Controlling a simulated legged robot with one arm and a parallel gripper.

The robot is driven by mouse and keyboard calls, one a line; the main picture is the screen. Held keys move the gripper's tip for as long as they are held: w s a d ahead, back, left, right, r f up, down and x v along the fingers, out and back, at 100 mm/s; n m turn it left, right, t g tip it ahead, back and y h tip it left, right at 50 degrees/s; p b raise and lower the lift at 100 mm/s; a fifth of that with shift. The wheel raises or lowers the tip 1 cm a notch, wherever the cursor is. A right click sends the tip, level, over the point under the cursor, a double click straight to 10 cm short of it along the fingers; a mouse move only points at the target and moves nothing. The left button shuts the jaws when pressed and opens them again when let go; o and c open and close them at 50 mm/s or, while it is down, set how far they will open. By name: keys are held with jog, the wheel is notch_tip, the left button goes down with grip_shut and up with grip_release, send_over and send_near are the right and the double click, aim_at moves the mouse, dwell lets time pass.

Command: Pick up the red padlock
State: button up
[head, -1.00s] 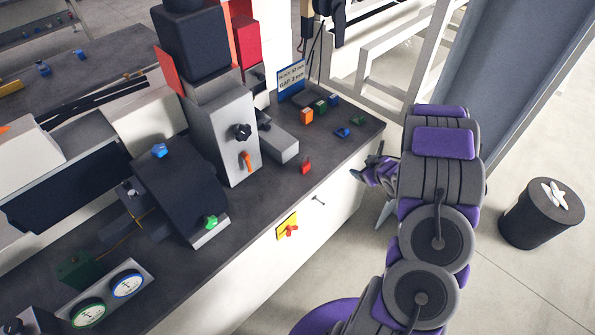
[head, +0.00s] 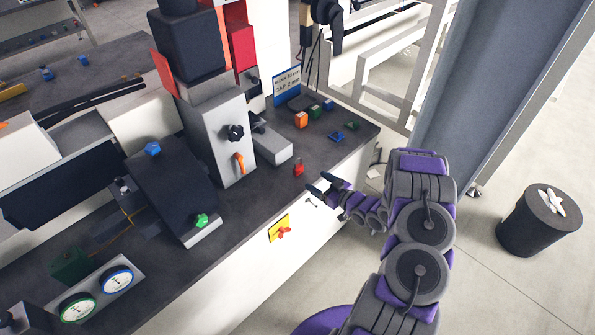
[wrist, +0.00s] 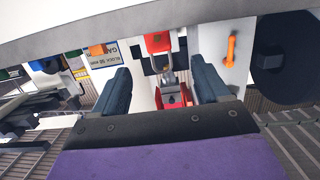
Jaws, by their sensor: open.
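The red padlock (head: 299,168) stands on the dark bench top near its front edge, right of the grey machine. My gripper (head: 322,183) is open and empty just right of the padlock, at the bench's front edge, with a small gap between them. The wrist view looks upside down. There the padlock (wrist: 157,42) shows at top centre, its shackle pointing down the picture. It lines up between the two dark fingers of my gripper (wrist: 163,70) and seems to lie beyond their tips.
The grey machine (head: 222,140) with an orange handle (head: 239,163) stands left of the padlock. Orange (head: 301,120), green and blue pieces lie behind it. A yellow plate with a red knob (head: 280,229) is on the bench front. A black bin (head: 538,225) stands at right.

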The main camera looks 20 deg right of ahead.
aim_at(300, 169)
jog(key=x, duration=0.5)
jog(key=shift+d+b, duration=0.15)
jog(key=shift+b, duration=0.25)
jog(key=shift+r+b+x, duration=0.1)
jog(key=shift+b+x, duration=0.35)
jog(key=shift+x, duration=1.15)
jog(key=shift+r+b+x, duration=0.15)
jog(key=shift+b+x, duration=0.25)
jog(key=shift+x, duration=1.2)
jog(key=shift+d, duration=0.1)
jog(key=c, duration=1.1)
